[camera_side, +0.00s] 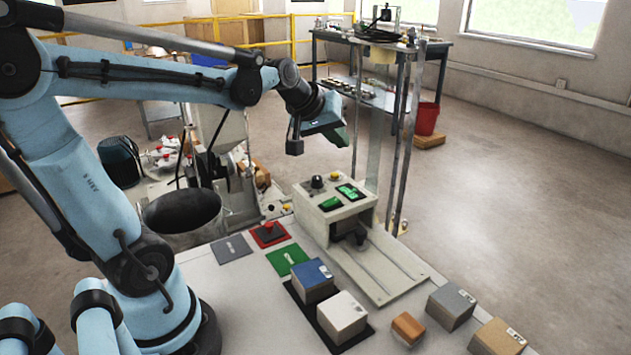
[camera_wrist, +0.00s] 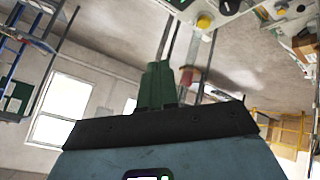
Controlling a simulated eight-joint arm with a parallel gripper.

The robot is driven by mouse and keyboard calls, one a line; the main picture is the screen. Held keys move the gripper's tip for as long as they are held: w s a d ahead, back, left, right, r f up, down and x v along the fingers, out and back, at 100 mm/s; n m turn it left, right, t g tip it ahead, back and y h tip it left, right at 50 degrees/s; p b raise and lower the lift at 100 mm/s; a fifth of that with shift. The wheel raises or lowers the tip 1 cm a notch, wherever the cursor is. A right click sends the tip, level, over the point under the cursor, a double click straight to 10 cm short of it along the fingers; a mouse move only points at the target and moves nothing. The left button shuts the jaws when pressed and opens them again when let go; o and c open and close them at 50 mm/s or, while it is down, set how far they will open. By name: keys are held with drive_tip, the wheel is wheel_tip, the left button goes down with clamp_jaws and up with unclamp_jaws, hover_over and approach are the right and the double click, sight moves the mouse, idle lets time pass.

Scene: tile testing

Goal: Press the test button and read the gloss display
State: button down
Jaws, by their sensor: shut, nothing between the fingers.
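The tester (camera_side: 352,212) is a cream box on the bench in the side view. Its top carries a lit green display (camera_side: 347,191), a green patch (camera_side: 330,203), a black knob (camera_side: 317,182) and a small yellow button (camera_side: 335,177). Which control is the test button I cannot tell. My gripper (camera_side: 343,138) is above and behind the box, apart from it. In the wrist view the green fingers of my gripper (camera_wrist: 157,68) are together and empty. The yellow button (camera_wrist: 204,21) shows at the top of that view. The display digits are too small to read.
Blue (camera_side: 312,278), white (camera_side: 342,314), grey (camera_side: 450,304) and tan (camera_side: 497,338) blocks and a small brown block (camera_side: 408,328) stand on the near bench. A red pad (camera_side: 269,234) lies left of the tester. Upright metal posts (camera_side: 404,150) rise close behind it.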

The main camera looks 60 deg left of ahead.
sight(331, 175)
drive_tip(key=w+a+n, duration=0.2)
drive_tip(key=a, duration=0.3)
drive_tip(key=shift+w+a+r+n+y, duration=0.25)
drive_tip(key=shift+a+r+n+y, duration=0.15)
drive_tip(key=shift+r, duration=0.05)
drive_tip(key=shift+f, duration=0.1)
drive_tip(key=shift+f, duration=4.35)
drive_tip(key=shift+f, duration=0.4)
drive_tip(key=shift+f, duration=0.45)
drive_tip(key=shift+r, duration=0.9)
